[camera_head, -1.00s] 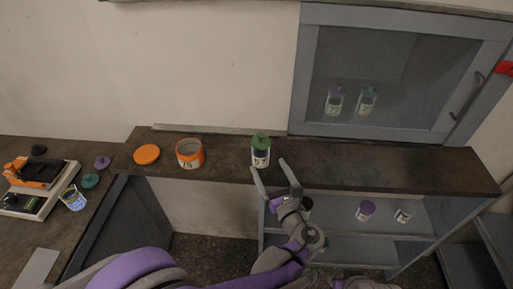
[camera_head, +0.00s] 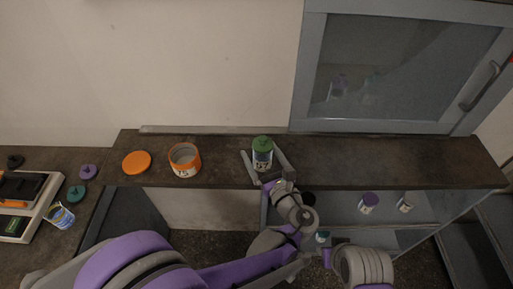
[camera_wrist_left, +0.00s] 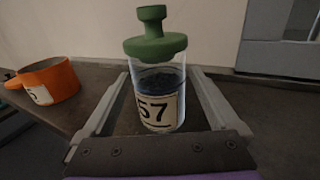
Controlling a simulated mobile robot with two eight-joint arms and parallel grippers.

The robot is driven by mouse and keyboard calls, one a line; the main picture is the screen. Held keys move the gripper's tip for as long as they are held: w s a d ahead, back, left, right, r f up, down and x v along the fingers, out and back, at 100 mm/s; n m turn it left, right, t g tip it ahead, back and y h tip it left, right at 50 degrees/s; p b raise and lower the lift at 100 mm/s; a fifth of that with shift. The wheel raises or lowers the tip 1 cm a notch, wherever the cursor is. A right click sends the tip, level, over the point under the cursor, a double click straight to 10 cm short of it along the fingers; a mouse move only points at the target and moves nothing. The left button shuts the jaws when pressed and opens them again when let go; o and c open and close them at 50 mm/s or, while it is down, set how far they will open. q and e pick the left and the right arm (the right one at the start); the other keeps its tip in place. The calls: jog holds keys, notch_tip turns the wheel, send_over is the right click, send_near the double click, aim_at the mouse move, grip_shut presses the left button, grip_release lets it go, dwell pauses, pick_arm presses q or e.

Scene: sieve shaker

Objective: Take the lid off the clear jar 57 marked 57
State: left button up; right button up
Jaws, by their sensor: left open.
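The clear jar 57 (camera_head: 262,161) stands upright on the dark shelf top with its green knobbed lid (camera_head: 262,144) on. It holds dark contents, and its 57 label faces me in the left wrist view (camera_wrist_left: 158,108); the lid (camera_wrist_left: 155,45) is above the finger level there. My left gripper (camera_head: 262,152) is open, with one finger on each side of the jar. In the wrist view, gaps seem to show between the fingers and the glass. My right gripper is not in view.
An open orange jar (camera_head: 185,162) marked 15 and its orange lid (camera_head: 137,162) sit left on the shelf top (camera_head: 380,165). A glass-fronted cabinet (camera_head: 395,70) stands behind at right. Purple-lidded (camera_head: 368,203) and other jars stand on the lower shelf. The shelf top right of jar 57 is clear.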

aim_at(262, 136)
pick_arm(q)
jog(key=shift+s+d+r, duration=0.1)
jog(key=shift+s, duration=0.15)
jog(key=shift+c, duration=1.8)
jog(key=shift+w, duration=0.1)
jog(key=c, duration=0.5)
grip_shut()
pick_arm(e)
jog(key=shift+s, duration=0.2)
pick_arm(q)
jog(key=shift+r, duration=0.1)
